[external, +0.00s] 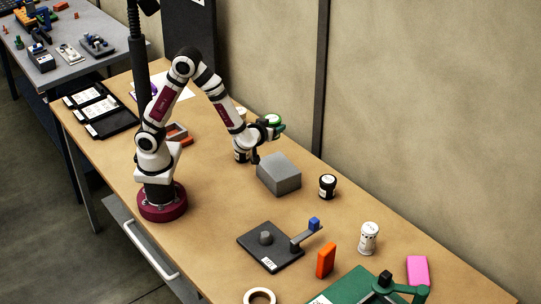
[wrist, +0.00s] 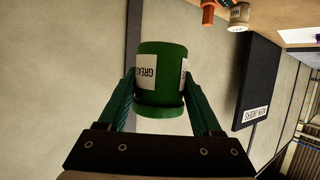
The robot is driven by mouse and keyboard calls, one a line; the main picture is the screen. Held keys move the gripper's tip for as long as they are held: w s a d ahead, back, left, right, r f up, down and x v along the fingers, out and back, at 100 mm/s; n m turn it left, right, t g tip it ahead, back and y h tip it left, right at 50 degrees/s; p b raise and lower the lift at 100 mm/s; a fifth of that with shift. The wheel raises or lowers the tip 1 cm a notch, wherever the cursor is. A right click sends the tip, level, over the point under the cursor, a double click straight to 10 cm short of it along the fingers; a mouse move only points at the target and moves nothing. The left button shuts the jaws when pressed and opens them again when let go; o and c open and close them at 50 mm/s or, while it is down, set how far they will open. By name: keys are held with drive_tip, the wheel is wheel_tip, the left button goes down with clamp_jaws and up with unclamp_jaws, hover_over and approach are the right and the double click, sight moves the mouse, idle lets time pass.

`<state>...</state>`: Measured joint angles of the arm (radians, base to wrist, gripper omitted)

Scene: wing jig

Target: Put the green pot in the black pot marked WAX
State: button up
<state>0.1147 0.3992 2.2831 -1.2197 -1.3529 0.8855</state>
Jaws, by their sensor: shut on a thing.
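My gripper (wrist: 159,98) is shut on the green pot (wrist: 161,70), with one green finger on each side. The pot has white labels, one reading in part "GREAS", and the lettering appears upside down in the wrist view. In the external view my gripper (external: 276,127) holds the pot in the air behind the grey block; it looks small there and partly hidden. A black pot with a white label (external: 327,187) stands upright right of the block. Another dark pot with a pale label (external: 241,156) stands below my wrist, partly hidden. I cannot read WAX on either.
A grey block (external: 279,174) stands between my gripper and the black pot on the right. A white pot (external: 369,238), orange block (external: 326,260), pink block (external: 417,270) and dark fixture (external: 270,247) with a lever stand nearer the front. The wall is close behind.

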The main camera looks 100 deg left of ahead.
drive_tip(key=s+n+g, duration=0.3)
drive_tip(key=s, duration=0.5)
drive_tip(key=shift+f+g+y, duration=0.2)
drive_tip(key=shift+g+y, duration=0.1)
drive_tip(key=s+a+f, duration=0.1)
drive_tip(key=a+f, duration=0.1)
drive_tip(key=a, duration=0.1)
drive_tip(key=s+a+f, duration=0.1)
drive_tip(key=a+f, duration=0.1)
drive_tip(key=a, duration=0.2)
drive_tip(key=s+a+f, duration=0.2)
drive_tip(key=a+f, duration=0.1)
drive_tip(key=shift+a, duration=0.4)
wheel_tip(320, 180, down, 3)
drive_tip(key=shift+a+f, duration=0.1)
drive_tip(key=shift+f, duration=0.35)
drive_tip(key=shift+f, duration=0.2)
drive_tip(key=o, duration=1.5)
